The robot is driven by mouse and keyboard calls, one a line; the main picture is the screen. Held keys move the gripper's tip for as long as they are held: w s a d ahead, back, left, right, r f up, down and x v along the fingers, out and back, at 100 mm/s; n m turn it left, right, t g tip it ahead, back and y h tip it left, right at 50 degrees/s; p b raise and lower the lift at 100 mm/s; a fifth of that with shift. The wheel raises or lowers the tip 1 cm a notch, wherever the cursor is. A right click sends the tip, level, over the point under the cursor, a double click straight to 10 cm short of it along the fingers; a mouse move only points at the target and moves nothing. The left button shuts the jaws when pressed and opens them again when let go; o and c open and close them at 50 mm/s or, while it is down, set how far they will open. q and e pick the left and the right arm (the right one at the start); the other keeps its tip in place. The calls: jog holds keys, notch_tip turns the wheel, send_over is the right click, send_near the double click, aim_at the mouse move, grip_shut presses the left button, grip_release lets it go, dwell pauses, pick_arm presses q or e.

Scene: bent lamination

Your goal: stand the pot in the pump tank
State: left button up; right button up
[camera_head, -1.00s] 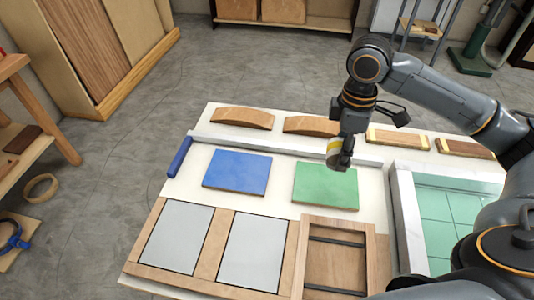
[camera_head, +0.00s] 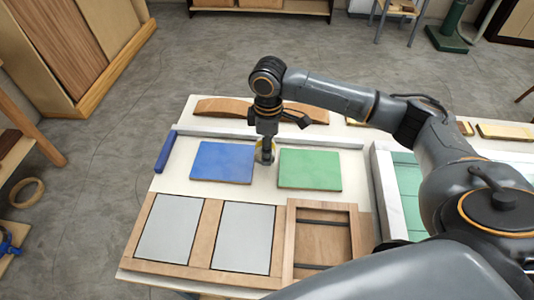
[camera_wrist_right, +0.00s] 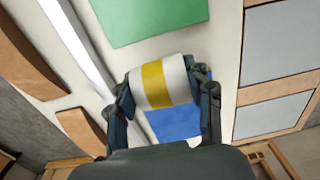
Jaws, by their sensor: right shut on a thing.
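My right gripper (camera_head: 265,150) is shut on a white pot with a yellow band (camera_wrist_right: 155,84), which lies across between its fingers in the right wrist view. In the head view the gripper hides much of the pot, over the gap between the blue panel and the green panel. I cannot tell how high it is above the table. Nothing in view is clearly marked as the pump tank; a white-walled basin with a green tiled inside (camera_head: 389,195) is at the right, partly hidden by my arm. My left gripper is not in view.
The blue panel (camera_head: 222,161) and green panel (camera_head: 310,169) lie on the white table. In front are a wooden frame with two grey plates (camera_head: 169,229) and an open wooden frame (camera_head: 324,236). Curved wooden pieces (camera_head: 222,107) lie behind a pale rail; a blue roller (camera_head: 165,151) is at left.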

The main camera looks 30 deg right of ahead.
jog(key=shift+a+f+p, duration=0.1)
jog(key=shift+f+p, duration=0.3)
jog(key=shift+f, duration=1.25)
jog(key=o, duration=1.3)
jog(key=shift+f, duration=0.1)
jog(key=shift+w, duration=0.1)
